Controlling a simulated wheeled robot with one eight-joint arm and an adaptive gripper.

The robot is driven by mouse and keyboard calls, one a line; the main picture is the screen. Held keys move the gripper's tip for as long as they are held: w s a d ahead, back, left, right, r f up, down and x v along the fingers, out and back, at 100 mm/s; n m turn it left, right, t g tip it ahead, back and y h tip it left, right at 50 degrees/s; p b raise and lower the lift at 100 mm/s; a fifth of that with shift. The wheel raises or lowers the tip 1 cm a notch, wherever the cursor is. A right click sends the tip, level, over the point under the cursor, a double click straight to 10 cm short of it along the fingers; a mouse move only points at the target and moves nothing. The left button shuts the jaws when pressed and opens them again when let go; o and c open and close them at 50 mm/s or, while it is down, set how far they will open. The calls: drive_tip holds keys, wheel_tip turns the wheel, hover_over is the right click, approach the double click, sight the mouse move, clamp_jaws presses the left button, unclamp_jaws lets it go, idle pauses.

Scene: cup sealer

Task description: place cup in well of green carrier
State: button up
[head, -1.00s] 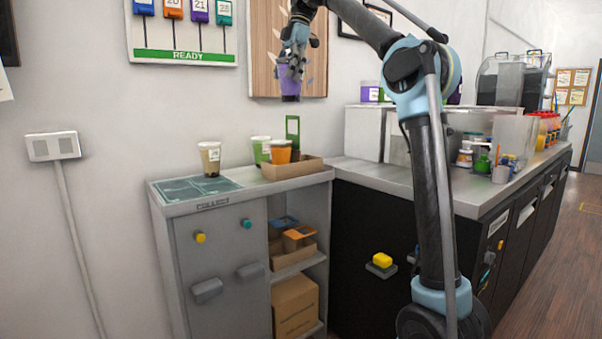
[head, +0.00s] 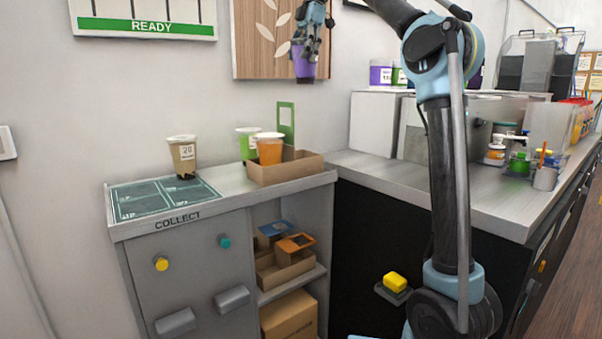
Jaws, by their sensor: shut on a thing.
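My gripper (head: 310,42) is shut on a purple cup (head: 304,68), held upright in the air in front of the wood panel. The carrier with the green handle (head: 285,106) is a brown cardboard tray (head: 297,171) at the right end of the collect counter. In the picture, the purple cup is above this carrier, well clear of it. A green-and-white cup (head: 247,143) and an orange cup (head: 269,150) stand at the carrier's left side. The inside of the carrier is mostly hidden by its front wall and the orange cup.
The shelf below holds another cardboard carrier (head: 285,268) and a box (head: 290,316). A white box (head: 376,123) stands on the right-hand counter.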

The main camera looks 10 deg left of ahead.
drive_tip(key=shift+s+a, duration=0.3)
drive_tip(key=shift+a, duration=0.35)
drive_tip(key=shift+f, duration=0.25)
wheel_tip(320, 180, down, 28)
drive_tip(key=shift+s+a+r, duration=0.1)
drive_tip(key=shift+r, duration=0.15)
drive_tip(key=o, duration=1.6)
drive_tip(key=shift+f, duration=0.1)
drive_tip(key=shift+c, duration=0.2)
drive_tip(key=v, duration=1.2)
